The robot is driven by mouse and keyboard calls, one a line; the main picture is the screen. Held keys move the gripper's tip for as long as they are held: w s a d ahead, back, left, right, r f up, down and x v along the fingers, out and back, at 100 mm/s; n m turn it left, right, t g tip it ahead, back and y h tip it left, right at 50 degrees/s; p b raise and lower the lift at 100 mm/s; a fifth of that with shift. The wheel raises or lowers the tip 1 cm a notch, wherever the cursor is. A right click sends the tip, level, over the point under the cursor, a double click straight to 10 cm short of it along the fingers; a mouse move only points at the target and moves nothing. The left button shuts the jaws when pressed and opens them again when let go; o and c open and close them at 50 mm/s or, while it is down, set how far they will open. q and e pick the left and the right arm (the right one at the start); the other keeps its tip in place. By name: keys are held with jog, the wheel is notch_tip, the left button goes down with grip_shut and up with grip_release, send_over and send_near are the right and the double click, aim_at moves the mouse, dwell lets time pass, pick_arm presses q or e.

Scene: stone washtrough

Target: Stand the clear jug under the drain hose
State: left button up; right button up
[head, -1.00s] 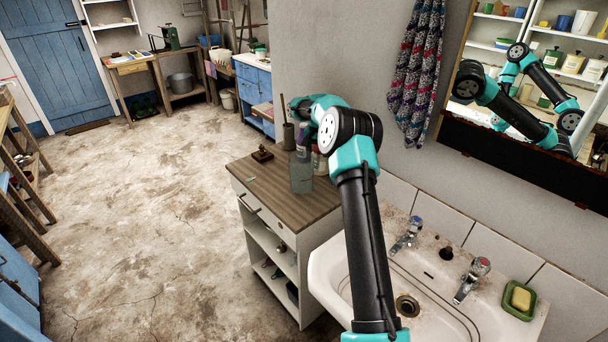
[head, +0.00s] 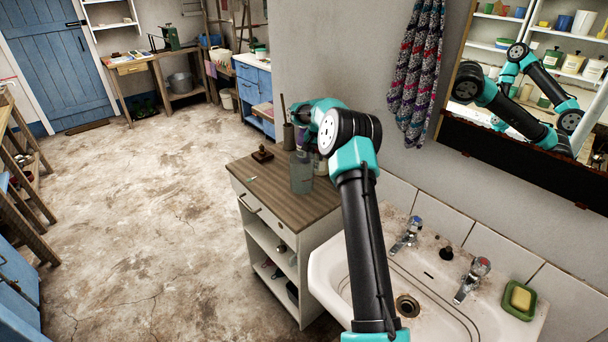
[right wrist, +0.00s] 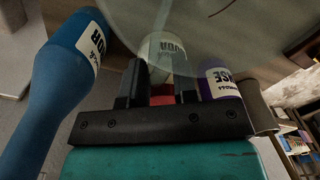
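The clear jug (head: 301,176) stands upright on the wooden top of the small cabinet (head: 270,188), partly covered by my right wrist. My right gripper (right wrist: 158,85) is just at the jug; in the head view its fingers are mostly hidden behind the wrist. In the right wrist view the two dark fingers stand apart, and the jug's translucent rounded body (right wrist: 215,30) fills the top just ahead of them. I see nothing pinched between the fingers. My left gripper is not in view. I cannot make out a drain hose.
In the right wrist view a blue bottle (right wrist: 60,90) stands left, a purple one (right wrist: 222,80) right and a pale one (right wrist: 163,50) behind the fingers. A small dark item (head: 262,154) sits on the cabinet. The washbasin (head: 435,310) with two taps is at right.

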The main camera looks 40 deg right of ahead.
grip_shut()
jog(key=shift+r, duration=0.1)
jog(key=shift+r, duration=1.65)
jog(key=shift+s+a+r, duration=0.1)
jog(key=shift+a, duration=0.05)
jog(key=s+a+r, duration=0.1)
jog(key=s+a, duration=0.9)
jog(key=a, duration=0.1)
jog(key=shift+s+a+r, duration=0.15)
jog(key=shift+a, duration=0.25)
